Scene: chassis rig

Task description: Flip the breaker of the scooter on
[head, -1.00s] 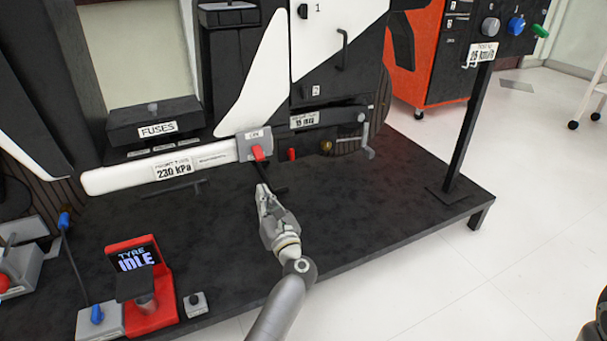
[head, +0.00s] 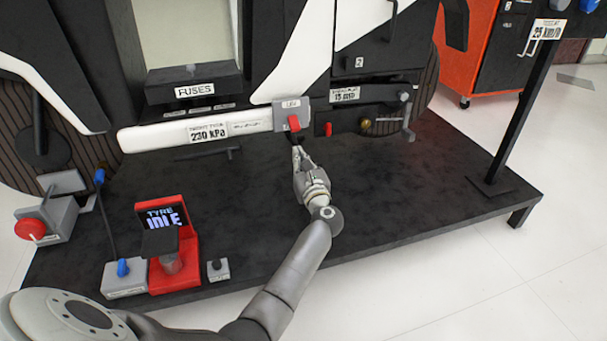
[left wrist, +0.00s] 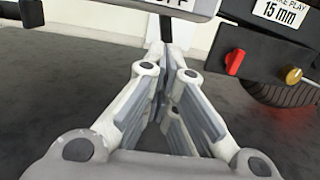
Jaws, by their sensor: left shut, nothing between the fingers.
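The breaker is a small grey box (head: 287,103) with a red lever (head: 293,123) on its front, at the right end of the scooter's long white bar. The lever sits at the lower part of the box and appears tipped downward. In the left wrist view, the box's lower edge (left wrist: 165,5) shows at the top with part of a label ending in "FF"; the lever itself is not clearly seen there. My left gripper (head: 297,153) is shut and empty, just below the lever, fingers pointing up toward it. Contact cannot be told. My right gripper is out of view.
A small red lever (head: 328,129) and a brass knob (head: 365,124) sit right of the breaker. A fuse box (head: 194,82) is above left. The red tyre unit (head: 185,255) stands at the platform's front left. A signpost (head: 512,120) stands right. The platform's right half (head: 430,190) is clear.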

